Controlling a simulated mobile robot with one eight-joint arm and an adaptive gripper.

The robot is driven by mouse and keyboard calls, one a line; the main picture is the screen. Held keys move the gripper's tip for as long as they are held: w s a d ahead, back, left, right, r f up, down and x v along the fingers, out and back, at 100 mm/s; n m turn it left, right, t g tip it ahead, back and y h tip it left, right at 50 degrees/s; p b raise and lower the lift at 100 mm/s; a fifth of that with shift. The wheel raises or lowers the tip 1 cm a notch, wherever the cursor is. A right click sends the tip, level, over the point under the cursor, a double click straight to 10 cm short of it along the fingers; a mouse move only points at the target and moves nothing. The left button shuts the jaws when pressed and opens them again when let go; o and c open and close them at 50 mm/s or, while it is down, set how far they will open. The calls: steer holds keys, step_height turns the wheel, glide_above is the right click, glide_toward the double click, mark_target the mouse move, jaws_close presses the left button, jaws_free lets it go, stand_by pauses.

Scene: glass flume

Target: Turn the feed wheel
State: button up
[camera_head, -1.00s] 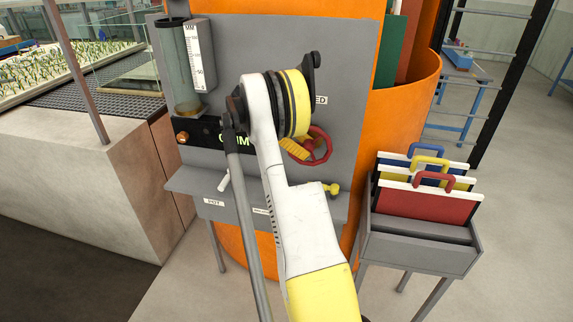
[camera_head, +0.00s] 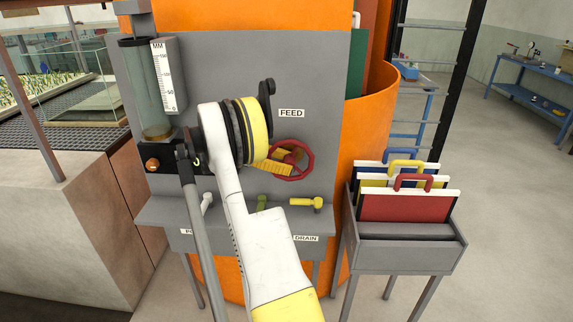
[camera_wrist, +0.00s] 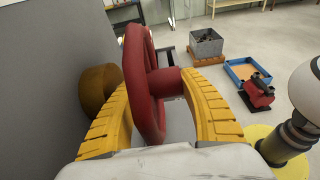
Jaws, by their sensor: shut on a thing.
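The feed wheel (camera_head: 309,163) is a red handwheel on the grey panel, below the FEED label (camera_head: 291,113). In the wrist view the wheel (camera_wrist: 136,85) stands edge-on between my yellow fingers, with a red stub to its right and a brown round part (camera_wrist: 98,92) behind it at the left. My gripper (camera_head: 285,168) reaches the lower left of the wheel and is shut on it. In the wrist view my gripper (camera_wrist: 156,75) has one finger on each side of the red part. The exact contact points are partly hidden.
Below the wheel, a yellow valve handle (camera_head: 306,204) and a white lever (camera_head: 207,202) sit on the panel's ledge. A gauge tube (camera_head: 146,95) stands at the left. A grey rack (camera_head: 412,255) with coloured boards stands close at the right. Open floor lies beyond it.

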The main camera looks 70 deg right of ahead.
mark_target(288, 158)
steer(key=shift+f, duration=0.1)
steer(key=o, duration=1.4)
steer(key=shift+s, duration=0.1)
steer(key=shift+r, duration=0.2)
step_height(288, 158, up, 10)
steer(key=shift+f, duration=0.1)
